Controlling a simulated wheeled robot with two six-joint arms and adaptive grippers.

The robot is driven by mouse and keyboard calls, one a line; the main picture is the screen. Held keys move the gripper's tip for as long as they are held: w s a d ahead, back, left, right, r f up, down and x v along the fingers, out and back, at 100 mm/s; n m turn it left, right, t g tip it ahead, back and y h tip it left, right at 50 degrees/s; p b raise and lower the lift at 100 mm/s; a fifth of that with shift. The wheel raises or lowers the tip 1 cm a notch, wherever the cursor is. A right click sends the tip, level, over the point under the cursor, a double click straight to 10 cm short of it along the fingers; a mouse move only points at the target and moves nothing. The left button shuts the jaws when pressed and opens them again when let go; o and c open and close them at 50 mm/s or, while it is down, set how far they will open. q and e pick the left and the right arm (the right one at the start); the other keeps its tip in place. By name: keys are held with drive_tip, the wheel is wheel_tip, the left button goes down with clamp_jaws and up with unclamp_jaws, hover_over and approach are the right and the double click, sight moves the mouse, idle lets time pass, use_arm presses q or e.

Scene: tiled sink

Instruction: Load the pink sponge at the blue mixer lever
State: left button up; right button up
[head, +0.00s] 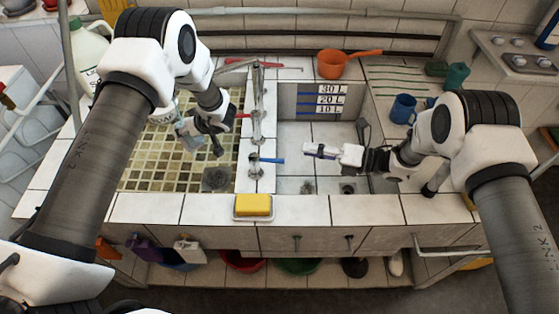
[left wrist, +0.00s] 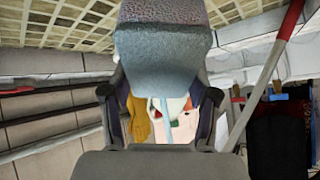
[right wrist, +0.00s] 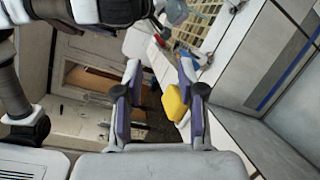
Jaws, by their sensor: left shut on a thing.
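My left gripper (left wrist: 165,105) is shut on a grey-blue block with a rough, speckled face (left wrist: 163,60). In the head view this block (head: 187,129) hangs over the tiled left basin. I see no clearly pink sponge. The blue mixer lever (head: 267,160) sticks out to the right from the lower tap on the ledge between the basins. The left gripper is to its left, apart from it. My right gripper (head: 318,151) is over the right basin, right of the blue lever. Its fingers (right wrist: 160,92) are apart with nothing between them.
A yellow sponge (head: 253,204) lies on a white dish at the front edge. A red lever (head: 243,116) is at the upper tap, near the left gripper. An orange pan (head: 334,64) stands behind the right basin; a blue mug (head: 403,109) stands to its right.

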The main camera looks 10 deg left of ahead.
drive_tip(key=w+n+g, duration=0.2)
drive_tip(key=n+g, duration=0.1)
drive_tip(key=n, duration=0.9)
approach(260, 160)
drive_tip(key=shift+g+y, duration=0.3)
drive_tip(key=a, duration=0.3)
drive_tip(key=a+f, duration=0.1)
drive_tip(key=a, duration=0.2)
drive_tip(key=shift+s+f, duration=0.1)
drive_tip(key=shift+s, duration=0.05)
clamp_jaws()
